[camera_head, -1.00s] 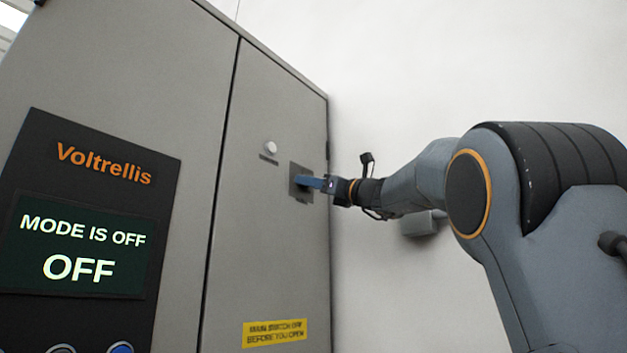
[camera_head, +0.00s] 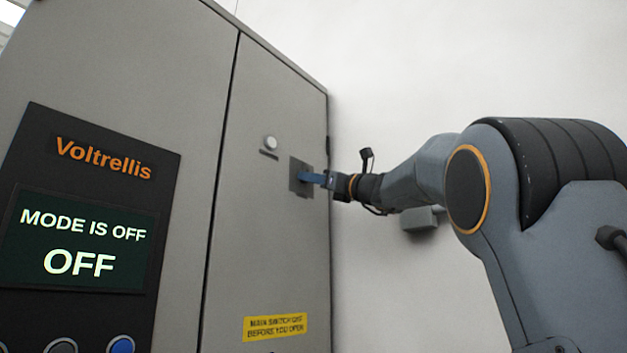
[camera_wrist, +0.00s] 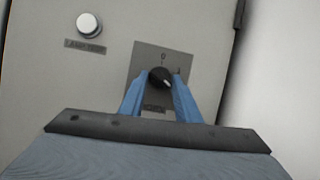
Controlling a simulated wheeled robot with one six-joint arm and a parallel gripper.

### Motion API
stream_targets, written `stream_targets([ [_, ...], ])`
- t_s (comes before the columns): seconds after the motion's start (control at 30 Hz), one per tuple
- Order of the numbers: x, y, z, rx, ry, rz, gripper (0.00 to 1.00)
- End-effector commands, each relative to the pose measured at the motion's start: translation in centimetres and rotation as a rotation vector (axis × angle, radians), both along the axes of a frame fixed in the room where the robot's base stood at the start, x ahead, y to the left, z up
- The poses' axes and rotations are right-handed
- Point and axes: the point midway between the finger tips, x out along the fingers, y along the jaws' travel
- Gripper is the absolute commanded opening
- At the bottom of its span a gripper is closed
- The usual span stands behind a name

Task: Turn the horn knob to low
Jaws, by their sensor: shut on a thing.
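The horn knob (camera_wrist: 159,77) is a small black round knob on a dark grey square plate (camera_head: 294,178) on the cabinet's right door. In the wrist view the plate (camera_wrist: 148,56) has small marks above and right of the knob and a label below, partly hidden. My gripper (camera_wrist: 160,84) has its two blue fingers on either side of the knob, shut on it. In the head view my gripper (camera_head: 312,178) reaches the plate from the right, and its fingers hide the knob. The position the knob points to is too small to read for sure.
A white round button (camera_head: 270,143) with a label sits up and left of the plate. A black Voltrellis panel (camera_head: 165,190) has a screen (camera_head: 75,245) reading "MODE IS OFF". A yellow warning label (camera_head: 275,328) is low on the door. A pale wall stands right.

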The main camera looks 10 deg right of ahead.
Motion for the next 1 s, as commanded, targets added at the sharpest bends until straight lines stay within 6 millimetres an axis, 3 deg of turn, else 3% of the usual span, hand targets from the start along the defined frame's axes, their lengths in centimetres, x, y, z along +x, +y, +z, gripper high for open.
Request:
stream_targets([
  [0.47,0.07,-0.07,-0.08,-0.071,-0.052,0.001,0.07],
  [1.0,0.45,-0.61,0.18,-0.447,-0.325,0.001,0.07],
])
